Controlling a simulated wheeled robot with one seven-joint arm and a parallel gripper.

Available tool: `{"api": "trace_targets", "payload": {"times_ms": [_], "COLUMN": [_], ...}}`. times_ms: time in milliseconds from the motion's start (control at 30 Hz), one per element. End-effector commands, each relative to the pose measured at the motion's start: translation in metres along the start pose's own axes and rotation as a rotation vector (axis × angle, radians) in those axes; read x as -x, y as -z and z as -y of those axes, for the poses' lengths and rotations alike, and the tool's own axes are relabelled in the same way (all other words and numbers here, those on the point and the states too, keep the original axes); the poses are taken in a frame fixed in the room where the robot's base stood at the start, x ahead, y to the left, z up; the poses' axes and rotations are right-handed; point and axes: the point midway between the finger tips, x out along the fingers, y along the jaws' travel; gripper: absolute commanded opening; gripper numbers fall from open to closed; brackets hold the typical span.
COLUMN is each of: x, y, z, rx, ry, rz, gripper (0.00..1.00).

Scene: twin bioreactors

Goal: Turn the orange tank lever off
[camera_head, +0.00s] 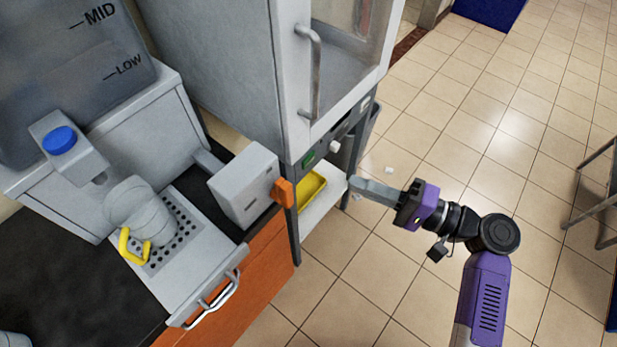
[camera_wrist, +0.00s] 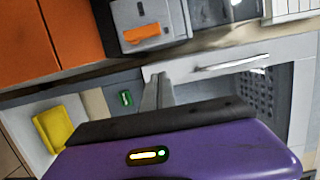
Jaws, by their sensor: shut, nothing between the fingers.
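The orange lever (camera_head: 283,192) is on the front face of a light grey box (camera_head: 240,182) at the counter's edge. My gripper (camera_head: 352,184) is shut and empty, reaching left from the right side of the head view. Its fingertips are to the right of the lever, with a clear gap. In the wrist view the closed fingers (camera_wrist: 158,82) point up below the box and do not touch the lever. A translucent tank (camera_head: 75,75) marked MID and LOW is at the upper left.
A tall cabinet (camera_head: 225,65) with a handled glass door (camera_head: 350,75) stands behind the fingers. A green switch (camera_head: 309,158) and a yellow tray (camera_head: 311,189) are close to the lever. A white cup (camera_head: 140,210) sits on the drip tray (camera_head: 200,262). Tiled floor at right is mostly open.

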Motion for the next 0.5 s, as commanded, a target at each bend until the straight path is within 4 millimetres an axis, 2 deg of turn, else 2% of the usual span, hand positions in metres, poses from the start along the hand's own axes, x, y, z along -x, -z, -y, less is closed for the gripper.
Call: {"api": "trace_targets", "payload": {"times_ms": [367,500], "x": [-0.001,-0.012], "y": [-0.001,-0.002], "z": [-0.001,0.000], "rx": [-0.003,-0.003], "ry": [-0.004,-0.005], "rz": [0.004,0.007], "gripper": [0.00,0.00]}}
